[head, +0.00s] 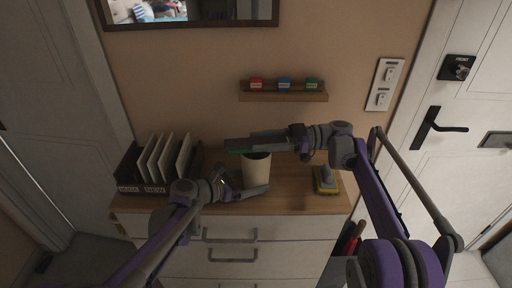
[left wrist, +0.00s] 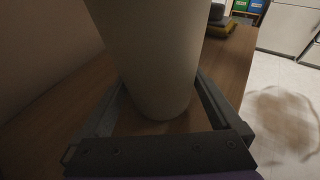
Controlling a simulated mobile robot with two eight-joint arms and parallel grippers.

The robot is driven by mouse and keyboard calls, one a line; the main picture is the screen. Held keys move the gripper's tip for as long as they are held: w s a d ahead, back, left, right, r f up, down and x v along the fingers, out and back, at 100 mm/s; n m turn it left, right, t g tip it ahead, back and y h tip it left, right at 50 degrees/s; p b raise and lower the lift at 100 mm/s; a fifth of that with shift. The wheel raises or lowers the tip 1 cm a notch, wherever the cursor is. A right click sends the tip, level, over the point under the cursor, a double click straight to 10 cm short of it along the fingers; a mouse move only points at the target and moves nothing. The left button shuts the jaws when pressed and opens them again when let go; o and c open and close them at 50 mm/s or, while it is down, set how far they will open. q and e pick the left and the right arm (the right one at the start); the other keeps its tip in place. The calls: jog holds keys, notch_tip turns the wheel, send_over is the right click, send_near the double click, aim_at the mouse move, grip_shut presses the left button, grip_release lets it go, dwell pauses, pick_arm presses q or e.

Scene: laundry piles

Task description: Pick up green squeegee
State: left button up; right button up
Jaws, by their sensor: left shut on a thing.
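A beige cup (head: 257,172) stands on the wooden dresser top. My left gripper (head: 248,182) has its fingers on either side of the cup and is shut on it; the cup (left wrist: 152,60) fills the middle of the left wrist view. My right gripper (head: 240,146) reaches in from the right, just above the cup's rim. A small green strip (head: 241,151) shows at its fingertips; it may be part of the green squeegee, but the rest is hidden. I cannot tell whether the right fingers are closed on it.
A file holder (head: 128,188) with upright folders stands at the dresser's left. A yellow and grey tool (head: 326,181) lies at its right. A wall shelf (head: 283,97) holds red, blue and green items. The dresser top (head: 290,195) is bare between cup and tool.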

grip_shut()
notch_tip(320, 180, up, 10)
jog(key=shift+r, duration=0.1)
pick_arm(q)
jog(key=o, duration=0.5)
dwell(0.4)
